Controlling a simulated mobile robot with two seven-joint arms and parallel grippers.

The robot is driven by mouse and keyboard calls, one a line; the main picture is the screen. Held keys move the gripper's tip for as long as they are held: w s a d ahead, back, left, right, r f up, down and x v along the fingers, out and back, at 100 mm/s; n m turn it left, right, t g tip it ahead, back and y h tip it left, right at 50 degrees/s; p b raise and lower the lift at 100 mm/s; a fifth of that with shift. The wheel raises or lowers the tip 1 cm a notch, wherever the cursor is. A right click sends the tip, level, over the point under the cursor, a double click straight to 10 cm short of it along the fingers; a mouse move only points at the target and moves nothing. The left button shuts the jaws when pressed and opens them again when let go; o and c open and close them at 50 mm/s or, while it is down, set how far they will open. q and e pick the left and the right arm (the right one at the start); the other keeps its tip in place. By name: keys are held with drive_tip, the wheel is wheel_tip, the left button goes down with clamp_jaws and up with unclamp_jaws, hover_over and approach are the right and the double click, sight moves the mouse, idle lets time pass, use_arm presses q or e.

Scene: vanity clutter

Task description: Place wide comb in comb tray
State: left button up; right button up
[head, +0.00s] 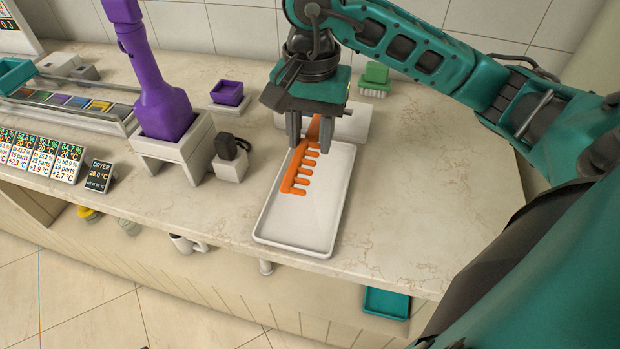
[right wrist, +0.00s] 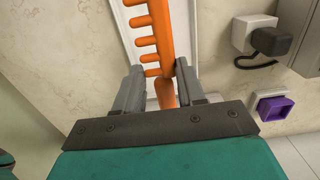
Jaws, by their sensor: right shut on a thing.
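The orange wide comb (head: 298,168) is over the white comb tray (head: 286,231) in the head view, teeth pointing right. My right gripper (head: 311,147) is shut on the comb near its handle end, above the tray's far part. In the right wrist view the comb (right wrist: 161,40) runs up from between the fingers (right wrist: 163,85), with its teeth to the left. The tray (right wrist: 186,70) shows beneath it there. I cannot tell whether the comb touches the tray floor. My left gripper is not in view.
A purple dryer (head: 160,90) stands in a holder (head: 180,152) at the left, beside a white block with a black plug (head: 228,148). A purple box (head: 227,94) and a green brush (head: 375,78) are behind. Counter is clear right of the tray.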

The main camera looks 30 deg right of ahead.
sight(310, 189)
wheel_tip(310, 189, down, 10)
drive_tip(key=shift+r, duration=0.1)
idle(0.4)
drive_tip(key=shift+b, duration=0.3)
drive_tip(key=shift+f, duration=0.3)
drive_tip(key=o, duration=1)
drive_tip(key=shift+r, duration=0.1)
drive_tip(key=r, duration=1.2)
drive_tip(key=shift+w+d+r+p, duration=0.15)
drive_tip(key=shift+d+p, duration=0.05)
drive_tip(key=shift+p, duration=0.15)
